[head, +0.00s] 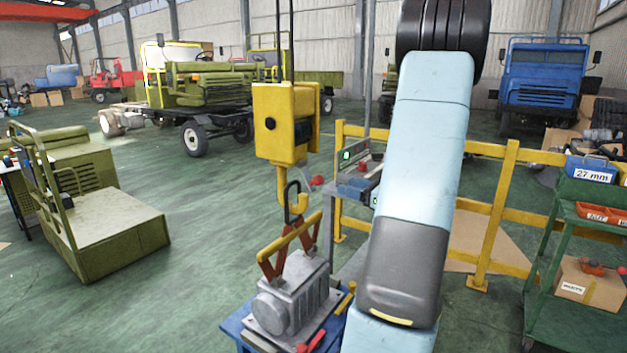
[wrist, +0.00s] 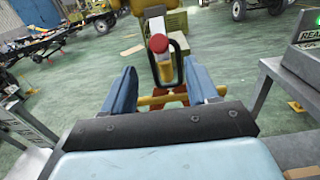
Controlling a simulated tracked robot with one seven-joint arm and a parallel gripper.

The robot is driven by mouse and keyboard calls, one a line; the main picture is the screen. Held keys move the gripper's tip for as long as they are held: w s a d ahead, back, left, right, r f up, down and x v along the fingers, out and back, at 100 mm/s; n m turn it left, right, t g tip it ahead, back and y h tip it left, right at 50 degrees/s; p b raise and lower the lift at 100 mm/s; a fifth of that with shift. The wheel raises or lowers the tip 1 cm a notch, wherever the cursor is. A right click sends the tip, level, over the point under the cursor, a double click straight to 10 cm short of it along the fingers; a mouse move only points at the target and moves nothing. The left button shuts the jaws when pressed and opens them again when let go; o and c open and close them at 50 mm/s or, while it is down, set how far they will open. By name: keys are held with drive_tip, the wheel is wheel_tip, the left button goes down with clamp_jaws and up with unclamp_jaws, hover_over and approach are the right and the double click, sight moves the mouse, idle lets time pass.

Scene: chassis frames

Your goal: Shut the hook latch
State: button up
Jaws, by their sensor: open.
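The yellow hoist hook (head: 283,190) hangs below a yellow hoist block (head: 280,122). I cannot tell how far the latch stands from the hook tip. My gripper (wrist: 160,72) is open, with its blue fingers on either side of the hook and latch in the picture. No contact is visible.
Below the hook, a yellow lifting bar (head: 290,244) with red links stands over a grey gearbox (head: 290,300) on a blue stand. A grey bench (wrist: 300,85) with a display is close on the right. Yellow railings (head: 490,215) and a green cart (head: 575,250) stand further right.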

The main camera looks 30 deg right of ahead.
sight(321, 180)
drive_tip(key=x, duration=1.3)
drive_tip(key=shift+w+a, duration=0.1)
drive_tip(key=shift+a, duration=0.05)
clamp_jaws()
